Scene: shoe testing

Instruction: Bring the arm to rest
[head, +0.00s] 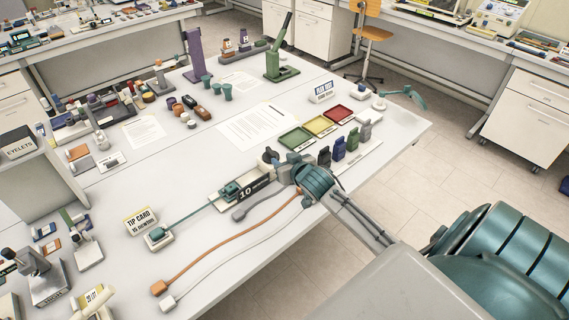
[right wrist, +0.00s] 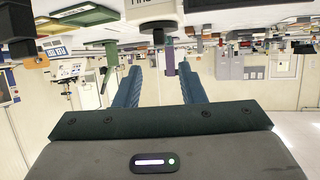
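My right arm comes in from the lower right in the head view. Its teal wrist (head: 315,180) is over the front part of the white table (head: 205,160). My right gripper (right wrist: 160,67) shows in the right wrist view with its two blue fingers spread apart and nothing held between them. In the head view its fingers are mostly hidden by the wrist. The wrist view is upside down, with the table's things along its top. My left arm and gripper are not in view.
Close to the wrist are a block marked 10 (head: 246,193) and dark blue and grey upright pieces (head: 338,148). Green, yellow and red trays (head: 318,125) lie beyond. A purple tower (head: 194,55) and green press (head: 281,65) stand farther back. Open floor is at right.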

